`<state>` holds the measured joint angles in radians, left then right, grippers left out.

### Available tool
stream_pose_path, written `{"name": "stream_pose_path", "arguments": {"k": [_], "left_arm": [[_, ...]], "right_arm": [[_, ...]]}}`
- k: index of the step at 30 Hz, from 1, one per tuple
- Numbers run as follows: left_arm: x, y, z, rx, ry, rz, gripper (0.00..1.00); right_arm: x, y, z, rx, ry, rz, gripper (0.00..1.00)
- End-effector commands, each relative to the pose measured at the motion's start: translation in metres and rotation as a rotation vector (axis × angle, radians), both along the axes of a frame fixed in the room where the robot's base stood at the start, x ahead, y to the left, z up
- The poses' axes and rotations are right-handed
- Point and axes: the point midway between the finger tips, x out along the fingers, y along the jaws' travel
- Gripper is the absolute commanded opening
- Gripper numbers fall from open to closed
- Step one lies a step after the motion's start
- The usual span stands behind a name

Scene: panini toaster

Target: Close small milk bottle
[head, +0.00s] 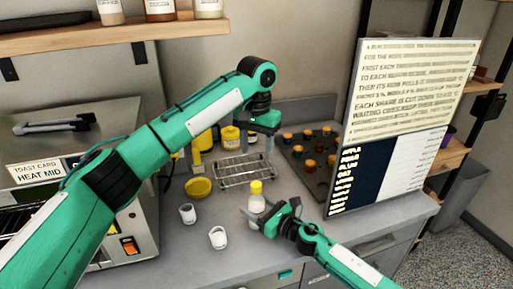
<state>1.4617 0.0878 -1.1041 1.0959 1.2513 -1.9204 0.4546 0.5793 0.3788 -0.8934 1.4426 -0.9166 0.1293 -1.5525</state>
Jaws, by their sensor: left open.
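The small milk bottle (256,204) stands upright on the grey counter, with a clear-white body and a yellow cap (256,187) at its top. Whether the cap is fully seated is too small to tell. My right gripper (259,219) is low at the bottle's front right, with its fingers by the lower body; whether they grip it is unclear. My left gripper (262,146) is open above the wire rack, pointing down, above and behind the bottle in the picture. It appears empty.
A wire rack (243,172) lies behind the bottle. A yellow dish (198,187) and two white cups (187,213) (217,238) stand to the left. A dark tray of colored-topped items (309,157) and a large text board (400,120) are right. A toaster (120,225) stands far left.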

Motion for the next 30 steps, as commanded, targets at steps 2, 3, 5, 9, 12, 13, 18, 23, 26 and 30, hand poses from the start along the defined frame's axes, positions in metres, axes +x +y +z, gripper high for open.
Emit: {"name": "stream_pose_path", "arguments": {"k": [2, 3, 5, 9, 12, 13, 18, 23, 26, 30], "left_arm": [[0.000, 0.000, 0.000, 0.000, 0.000, 0.000, 0.53], [0.000, 0.000, 0.000, 0.000, 0.000, 0.000, 0.53], [0.000, 0.000, 0.000, 0.000, 0.000, 0.000, 0.53], [0.000, 0.000, 0.000, 0.000, 0.000, 0.000, 0.53], [0.000, 0.000, -0.001, 0.000, 0.000, 0.000, 0.53], [0.000, 0.000, -0.002, 0.000, 0.000, 0.000, 0.53], [0.000, 0.000, -0.006, 0.000, 0.000, 0.000, 0.53], [0.000, 0.000, -0.013, 0.000, 0.000, 0.000, 0.53], [0.000, 0.000, -0.018, 0.000, 0.000, 0.000, 0.53], [0.000, 0.000, -0.025, 0.000, 0.000, 0.000, 0.53]], "right_arm": [[0.000, 0.000, 0.000, 0.000, 0.000, 0.000, 0.74], [0.000, 0.000, 0.000, 0.000, 0.000, 0.000, 0.74], [0.000, 0.000, 0.000, 0.000, 0.000, 0.000, 0.74], [0.000, 0.000, 0.000, 0.000, 0.000, 0.000, 0.74], [-0.002, -0.003, -0.001, 0.000, 0.000, 0.000, 0.74], [-0.003, -0.004, -0.001, -0.001, -0.001, -0.001, 0.74], [-0.017, -0.021, -0.003, -0.002, 0.001, 0.000, 0.74], [-0.038, -0.045, -0.003, -0.002, 0.001, 0.000, 0.74], [-0.051, -0.061, -0.003, -0.002, 0.001, -0.001, 0.74], [-0.068, -0.081, -0.004, -0.002, 0.001, -0.001, 0.74]]}}
